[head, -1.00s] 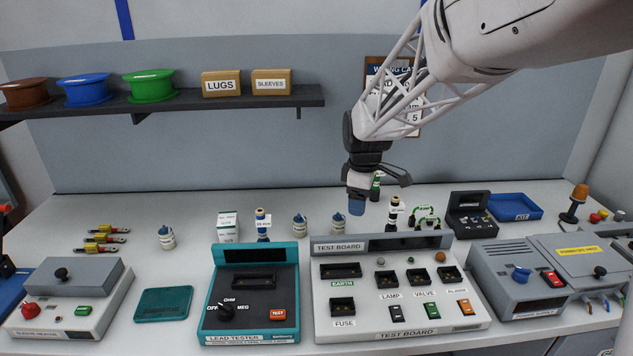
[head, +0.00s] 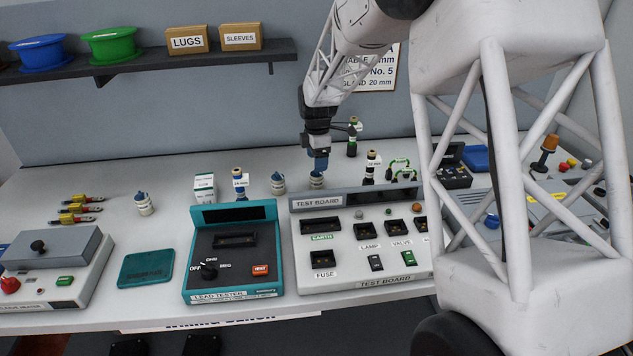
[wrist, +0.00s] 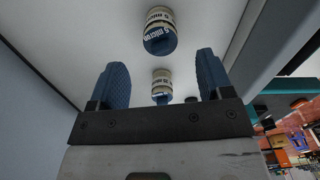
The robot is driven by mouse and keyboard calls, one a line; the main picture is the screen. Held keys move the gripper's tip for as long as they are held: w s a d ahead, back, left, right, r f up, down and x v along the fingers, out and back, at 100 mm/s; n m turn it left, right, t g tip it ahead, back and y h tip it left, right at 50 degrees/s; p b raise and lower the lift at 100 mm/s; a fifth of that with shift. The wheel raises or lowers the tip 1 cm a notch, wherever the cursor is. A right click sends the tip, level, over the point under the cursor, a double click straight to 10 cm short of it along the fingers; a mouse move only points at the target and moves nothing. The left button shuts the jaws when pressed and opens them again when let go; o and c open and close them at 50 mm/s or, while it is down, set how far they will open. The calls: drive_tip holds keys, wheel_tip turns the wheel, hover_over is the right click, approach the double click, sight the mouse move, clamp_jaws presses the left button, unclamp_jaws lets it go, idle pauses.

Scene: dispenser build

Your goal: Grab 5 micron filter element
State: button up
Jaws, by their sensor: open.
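A cream and blue filter element (wrist: 160,30) stands near the top of the wrist view, and its label appears to read "5 micron". A second filter element (wrist: 161,90) shows smaller between the fingers in that view; its number is hard to read. In the head view, a filter element (head: 316,181) stands behind the test board, directly below my gripper (head: 319,166). Another filter element (head: 278,184) stands to its left and a third (head: 144,205) farther left; their labels are unreadable there. My gripper (wrist: 164,78) is open and empty, its blue fingers apart.
The test board (head: 340,200) and the teal lead tester (head: 235,260) stand in front of the filter elements.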

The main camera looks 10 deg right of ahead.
sight(317, 174)
drive_tip(key=shift+f, duration=1.3)
drive_tip(key=shift+f, duration=2.6)
drive_tip(key=c, duration=1)
drive_tip(key=shift+r, duration=0.1)
drive_tip(key=shift+r, duration=4.95)
